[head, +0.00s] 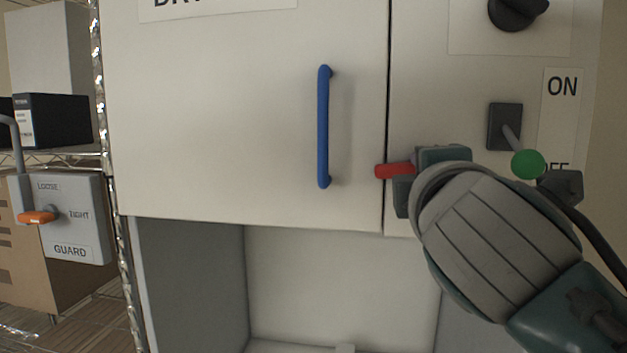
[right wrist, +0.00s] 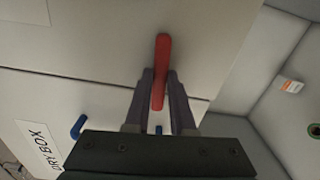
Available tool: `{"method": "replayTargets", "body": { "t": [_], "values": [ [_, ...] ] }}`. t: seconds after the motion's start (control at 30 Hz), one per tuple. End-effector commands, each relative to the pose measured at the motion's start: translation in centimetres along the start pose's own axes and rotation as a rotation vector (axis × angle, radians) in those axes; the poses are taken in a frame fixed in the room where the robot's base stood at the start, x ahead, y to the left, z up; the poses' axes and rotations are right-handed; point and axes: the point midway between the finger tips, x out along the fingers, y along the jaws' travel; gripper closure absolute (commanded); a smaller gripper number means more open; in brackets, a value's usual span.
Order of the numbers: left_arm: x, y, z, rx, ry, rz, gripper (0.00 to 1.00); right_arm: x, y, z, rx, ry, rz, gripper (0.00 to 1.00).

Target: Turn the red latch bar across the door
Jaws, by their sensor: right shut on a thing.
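The red latch bar (head: 392,171) lies about level near the lower right corner of the white door (head: 220,130). Its visible left end reaches across the seam onto the door; the rest is hidden behind my right gripper (head: 408,178) in the head view. In the right wrist view the red latch bar (right wrist: 162,55) stands between the two fingers of my right gripper (right wrist: 160,82), which is shut on it. There the bar crosses the seam between door and side panel. My left gripper is in neither view.
A blue door handle (head: 323,126) is left of the bar. A green-knobbed lever (head: 528,164) and a black knob (head: 517,12) are on the right panel. A guard box (head: 75,215) with an orange-tipped lever stands at left. An open bay (head: 330,285) lies below the door.

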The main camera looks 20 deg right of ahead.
Motion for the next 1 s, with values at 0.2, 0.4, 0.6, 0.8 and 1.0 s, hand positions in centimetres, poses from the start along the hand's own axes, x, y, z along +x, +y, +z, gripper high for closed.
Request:
{"method": "replayTargets", "body": {
  "t": [0.2, 0.4, 0.6, 0.8, 1.0],
  "values": [
    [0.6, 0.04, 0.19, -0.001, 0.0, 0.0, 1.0, 0.01, -0.04, 0.08, 0.081, -0.003, 0.001, 1.0],
    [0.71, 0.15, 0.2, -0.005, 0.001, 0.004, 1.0, 0.0, 0.01, 0.06, 0.112, -0.002, 0.001, 1.0],
    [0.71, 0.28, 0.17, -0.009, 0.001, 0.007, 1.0, 0.0, 0.04, 0.06, 0.117, -0.002, 0.001, 1.0],
    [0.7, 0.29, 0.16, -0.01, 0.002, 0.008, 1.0, 0.0, 0.04, 0.06, 0.116, -0.002, 0.001, 1.0],
    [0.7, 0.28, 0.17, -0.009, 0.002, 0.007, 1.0, 0.01, 0.02, 0.03, 0.115, -0.001, 0.0, 0.55]
  ]
}}
